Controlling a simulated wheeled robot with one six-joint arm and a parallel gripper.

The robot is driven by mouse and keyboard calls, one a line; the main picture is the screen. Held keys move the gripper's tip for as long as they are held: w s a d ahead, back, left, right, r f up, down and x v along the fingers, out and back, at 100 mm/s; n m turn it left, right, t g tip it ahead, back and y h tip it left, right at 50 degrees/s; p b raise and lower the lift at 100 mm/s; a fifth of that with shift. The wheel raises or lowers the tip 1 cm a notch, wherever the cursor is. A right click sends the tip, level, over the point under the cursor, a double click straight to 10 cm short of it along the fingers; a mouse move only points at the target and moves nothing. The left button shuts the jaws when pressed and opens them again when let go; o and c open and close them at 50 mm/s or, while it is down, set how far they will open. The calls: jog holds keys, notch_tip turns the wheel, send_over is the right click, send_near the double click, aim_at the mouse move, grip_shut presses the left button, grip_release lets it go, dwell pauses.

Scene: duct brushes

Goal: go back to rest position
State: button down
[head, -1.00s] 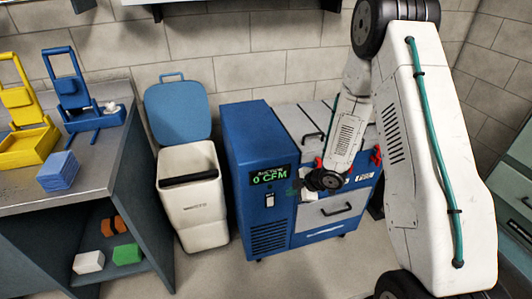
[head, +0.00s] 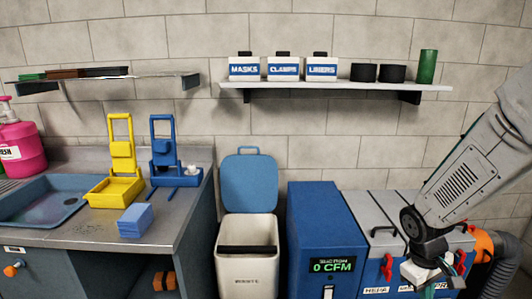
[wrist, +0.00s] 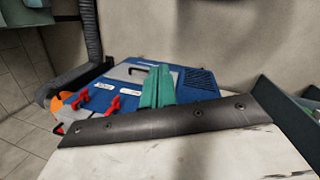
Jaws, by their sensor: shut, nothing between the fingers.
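My gripper (head: 440,283) is at the lower right of the head view, at the end of my white arm, in front of the blue machine with grey lids. Its fingertips are partly cut off or hidden there. In the wrist view the teal fingers of my gripper (wrist: 157,88) are together with nothing between them. Behind them the wrist view shows the blue machine (wrist: 200,85) with its red latches, apart from the fingers as far as I can tell.
The blue cabinet's display (head: 332,265) reads 0 CFM. A white bin (head: 247,270) stands open left of it. The bench (head: 85,235) at left holds a yellow stand (head: 118,185), a blue stand (head: 172,175) and blue pads (head: 135,220). A shelf (head: 335,87) with boxes hangs above.

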jog(key=s+a+r+m+y, duration=0.1)
jog(key=s+a+r, duration=0.2)
jog(key=s+r, duration=0.2)
jog(key=s+a+r+m+t, duration=0.1)
jog(key=s+a+r, duration=0.3)
jog(key=s+r, duration=0.2)
jog(key=s+a+r+m+t+y, duration=0.1)
jog(key=s+a+r, duration=0.2)
jog(key=s+r, duration=0.3)
notch_tip(320, 180, up, 4)
jog(key=shift+a+f+m+y, duration=0.2)
jog(key=shift+a+m+y, duration=0.1)
jog(key=shift+a, duration=0.1)
jog(key=c, duration=2.1)
grip_release()
jog(key=shift+s, duration=0.1)
jog(key=shift+c, duration=0.2)
